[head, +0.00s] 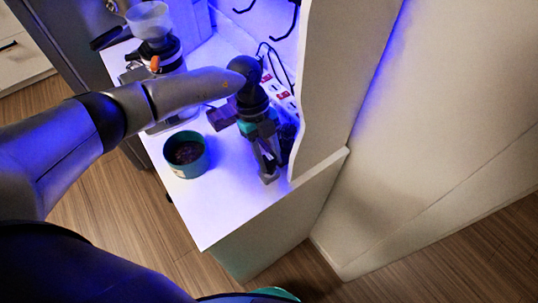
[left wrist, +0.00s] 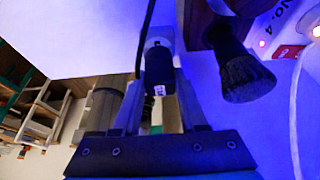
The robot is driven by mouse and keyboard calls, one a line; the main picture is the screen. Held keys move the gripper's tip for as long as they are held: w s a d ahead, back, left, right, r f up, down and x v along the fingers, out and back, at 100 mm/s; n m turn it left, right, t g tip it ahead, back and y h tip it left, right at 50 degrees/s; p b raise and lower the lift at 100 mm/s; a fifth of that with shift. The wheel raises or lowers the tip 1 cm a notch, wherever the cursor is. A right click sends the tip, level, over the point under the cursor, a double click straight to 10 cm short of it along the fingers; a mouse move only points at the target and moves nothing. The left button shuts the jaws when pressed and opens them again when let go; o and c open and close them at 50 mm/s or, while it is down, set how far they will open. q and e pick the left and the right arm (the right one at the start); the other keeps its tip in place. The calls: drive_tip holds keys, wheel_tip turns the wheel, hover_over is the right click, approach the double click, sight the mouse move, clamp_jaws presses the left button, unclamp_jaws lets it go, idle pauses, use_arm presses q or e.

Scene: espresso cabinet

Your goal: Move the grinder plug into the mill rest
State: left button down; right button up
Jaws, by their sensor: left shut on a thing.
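My left gripper (head: 268,168) points down over the white counter, near the back panel. In the left wrist view the gripper (left wrist: 163,62) is shut on the grinder plug (left wrist: 158,72), a black block with a small white label. A dark cord runs up from it. In the head view the plug is too small or hidden to make out between the fingers. The grinder (head: 160,62), with a clear hopper, stands at the far left of the counter. I cannot tell for certain which part is the mill rest. My right gripper does not show.
A teal cup (head: 185,158) with dark contents stands left of my gripper. A power strip (head: 280,90) with red switches and cords lies behind it. The counter's front part is clear; a tall panel (head: 335,80) bounds the right.

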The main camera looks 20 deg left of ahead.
use_arm(q)
drive_tip(key=shift+f+b, duration=0.4)
drive_tip(key=shift+f, duration=0.4)
drive_tip(key=shift+c, duration=1.8)
unclamp_jaws()
drive_tip(key=shift+r, duration=0.1)
drive_tip(key=b+v, duration=0.1)
drive_tip(key=v, duration=1.4)
drive_tip(key=shift+s, duration=0.1)
